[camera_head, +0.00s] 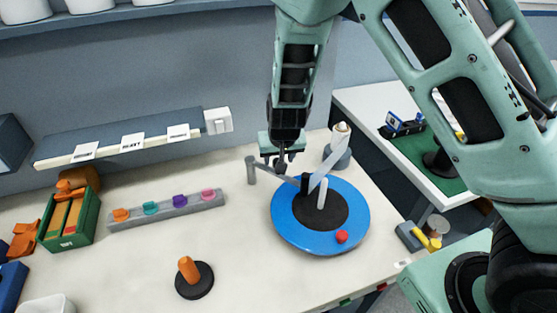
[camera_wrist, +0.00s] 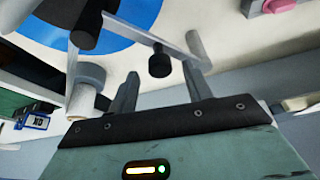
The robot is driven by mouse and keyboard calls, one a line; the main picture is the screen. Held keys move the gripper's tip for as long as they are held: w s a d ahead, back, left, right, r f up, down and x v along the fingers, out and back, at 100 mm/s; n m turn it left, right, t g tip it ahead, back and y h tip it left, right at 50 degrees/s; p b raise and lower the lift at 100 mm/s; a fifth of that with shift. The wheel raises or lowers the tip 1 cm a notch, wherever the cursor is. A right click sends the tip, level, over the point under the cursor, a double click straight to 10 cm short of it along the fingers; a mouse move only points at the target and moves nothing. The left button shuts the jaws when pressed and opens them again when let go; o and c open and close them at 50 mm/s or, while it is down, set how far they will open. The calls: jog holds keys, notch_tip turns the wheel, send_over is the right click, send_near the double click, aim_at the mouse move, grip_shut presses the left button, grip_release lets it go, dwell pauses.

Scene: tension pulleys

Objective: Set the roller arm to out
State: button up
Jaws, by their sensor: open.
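A blue disc with a black centre (camera_head: 284,228) lies on the table. A thin grey arm (camera_head: 266,174) runs left from a black post (camera_head: 305,183) near the disc's centre to a grey upright roller (camera_head: 251,171). The wrist view shows this arm (camera_wrist: 140,32), its end roller (camera_wrist: 196,45) and a black knob (camera_wrist: 159,62) on it. My gripper (camera_head: 281,163) is open above the arm. In the wrist view its fingertips (camera_wrist: 159,76) lie on either side of the knob, with gaps showing; I cannot tell their height difference.
A pale strip (camera_head: 327,165) runs from the disc's centre towards a white spool on a grey base (camera_head: 339,158). A red knob (camera_head: 342,237) sits on the disc. Left are a rail of coloured pegs (camera_head: 167,210), a green box (camera_head: 68,220) and an orange peg (camera_head: 189,271).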

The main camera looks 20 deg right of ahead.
jog(key=shift+x, duration=0.95)
